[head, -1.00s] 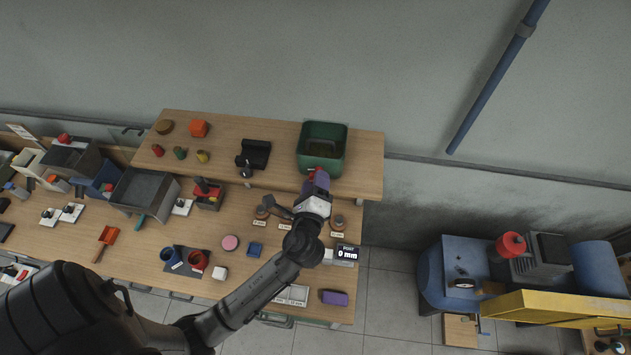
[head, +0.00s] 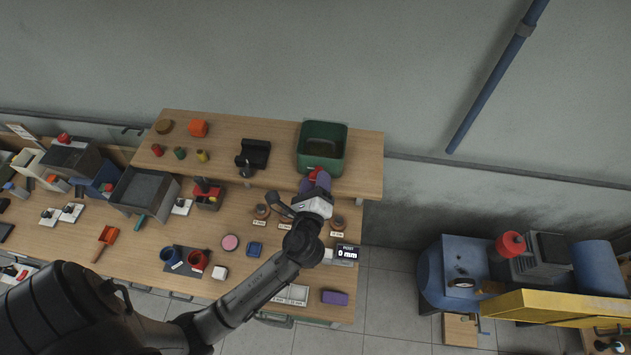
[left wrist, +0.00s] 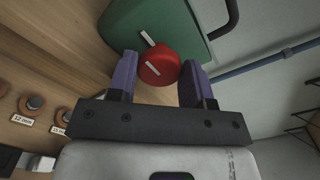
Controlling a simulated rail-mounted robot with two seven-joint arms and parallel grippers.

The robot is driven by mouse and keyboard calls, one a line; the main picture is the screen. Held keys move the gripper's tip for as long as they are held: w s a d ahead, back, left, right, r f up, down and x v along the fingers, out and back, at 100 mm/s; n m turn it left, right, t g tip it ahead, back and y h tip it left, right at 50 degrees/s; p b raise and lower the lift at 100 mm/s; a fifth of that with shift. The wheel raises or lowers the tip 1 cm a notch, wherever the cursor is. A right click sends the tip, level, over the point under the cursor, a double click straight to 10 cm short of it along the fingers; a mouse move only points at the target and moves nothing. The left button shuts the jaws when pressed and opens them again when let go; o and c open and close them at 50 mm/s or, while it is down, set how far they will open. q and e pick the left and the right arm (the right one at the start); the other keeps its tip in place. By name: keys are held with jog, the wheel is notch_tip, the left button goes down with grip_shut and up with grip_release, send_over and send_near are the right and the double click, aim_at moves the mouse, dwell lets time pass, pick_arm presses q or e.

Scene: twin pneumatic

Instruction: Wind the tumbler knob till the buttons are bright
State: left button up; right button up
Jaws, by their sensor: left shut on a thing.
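The tumbler is a green open tub (head: 322,148) at the right of the raised wooden shelf. It also shows in the left wrist view (left wrist: 190,22). Its round red knob (left wrist: 158,66) sits on the near side, with a white line on its face and a white mark on the tub beside it. My left gripper (left wrist: 159,72) has its purple fingers on either side of the knob, shut on it. The knob shows partly in the head view (head: 316,171), above the gripper. The tub's inside is dark brownish; I cannot make out any buttons. My right gripper is not in view.
Labelled round pieces (head: 262,212) stand on the bench below the shelf. A display reading 0 mm (head: 346,253) is right of my wrist. A black holder (head: 254,154) stands left of the tub. The shelf's right end is clear.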

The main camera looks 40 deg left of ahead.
pick_arm(q)
jog(key=o, duration=0.9)
jog(key=shift+o, duration=0.2)
jog(key=shift+d, duration=0.1)
jog(key=b+v, duration=0.5)
jog(key=v, duration=0.8)
jog(key=shift+s+d, duration=0.2)
jog(key=shift+s, duration=0.1)
